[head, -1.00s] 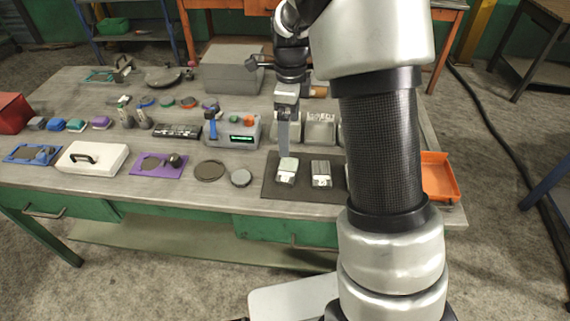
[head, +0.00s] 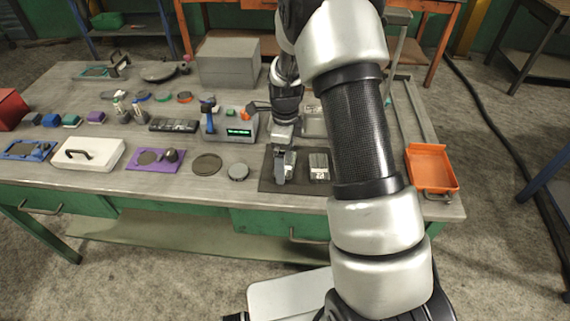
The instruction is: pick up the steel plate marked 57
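A dark mat (head: 268,184) lies near the table's front edge. On it, a small steel plate (head: 319,167) with a pale label shows right of my gripper; its number is too small to read. My gripper (head: 284,171) points down over the left part of the mat, at the spot of another small plate. It covers most or all of that plate, so I cannot tell whether the fingers are around it or above it. The finger gap is too small to judge. My arm hides the right part of the mat.
A grey device with a green display (head: 238,132) stands behind and left of the mat. Dark and grey discs (head: 206,164) lie to its left. An orange tray (head: 431,168) sits at the right end. A grey box (head: 229,63) stands at the back.

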